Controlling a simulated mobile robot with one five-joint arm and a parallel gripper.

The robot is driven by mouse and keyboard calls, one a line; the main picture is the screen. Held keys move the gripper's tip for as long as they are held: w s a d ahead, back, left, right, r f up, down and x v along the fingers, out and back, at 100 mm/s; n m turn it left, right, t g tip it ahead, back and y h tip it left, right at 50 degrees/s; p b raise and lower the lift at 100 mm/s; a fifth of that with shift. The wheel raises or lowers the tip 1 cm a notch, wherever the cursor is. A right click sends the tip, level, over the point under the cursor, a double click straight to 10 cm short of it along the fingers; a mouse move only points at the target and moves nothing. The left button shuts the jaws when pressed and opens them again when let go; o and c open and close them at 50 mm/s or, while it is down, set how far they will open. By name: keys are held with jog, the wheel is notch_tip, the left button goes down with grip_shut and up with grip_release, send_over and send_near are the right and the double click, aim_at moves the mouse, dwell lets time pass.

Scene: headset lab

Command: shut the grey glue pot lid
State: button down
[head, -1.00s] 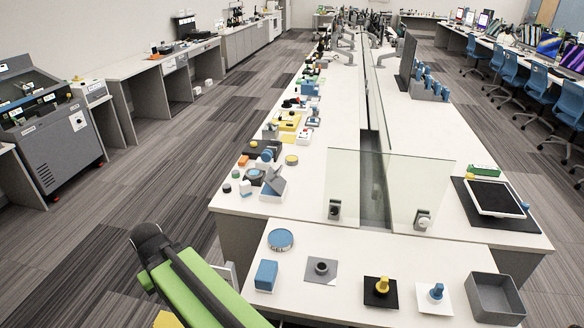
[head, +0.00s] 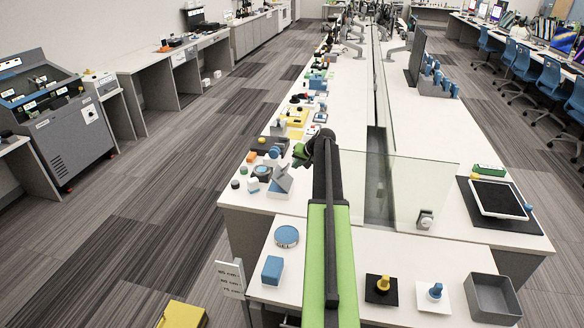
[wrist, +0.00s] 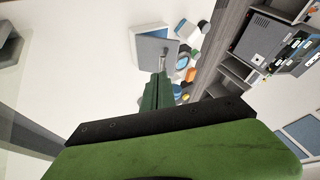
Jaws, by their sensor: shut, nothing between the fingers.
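A flat grey lid (head: 281,178) stands raised and tilted on a small light base at the near end of the long bench; I take it for the glue pot lid. In the wrist view the grey lid (wrist: 150,52) is a square panel with a pale edge. My gripper (wrist: 161,76) is shut and empty, its green fingertips just below the panel in that picture. Whether they touch it cannot be told. In the head view my arm reaches up the middle, and the fingers are hard to make out beside the lid.
A blue-topped round pot (head: 262,171) and other small items crowd the bench left of the lid. A clear screen (head: 425,190) stands to the right. Nearer are a blue block (head: 272,270), a round blue-topped tin (head: 287,236) and a grey open tray (head: 493,298).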

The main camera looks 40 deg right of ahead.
jog(key=w+d+f+b, duration=0.3)
jog(key=w+f+b, duration=0.2)
jog(key=f+b, duration=0.2)
jog(key=shift+w+d+b, duration=0.15)
jog(key=shift+d+b, duration=0.15)
jog(key=shift+b, duration=0.05)
